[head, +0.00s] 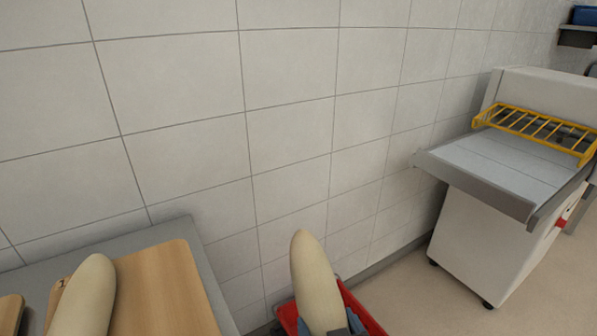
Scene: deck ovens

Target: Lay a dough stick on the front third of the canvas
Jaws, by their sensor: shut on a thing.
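A pale dough stick (316,283) stands out at the bottom middle of the head view, tilted with its rounded end up. My gripper (332,328) is shut on its lower part; only blue-grey bits of the fingers show at the bottom edge. A second dough stick (86,296) lies on a wooden board (165,295) at the lower left, apart from my gripper. The lower ends of both sticks are cut off by the frame. I cannot make out a canvas in this view.
The board lies on a grey table (150,235) against the tiled wall; another board (9,308) shows at the left edge. A red crate (357,310) is behind the held stick. A white machine (490,235) with a yellow guard (535,130) stands right. Floor between is clear.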

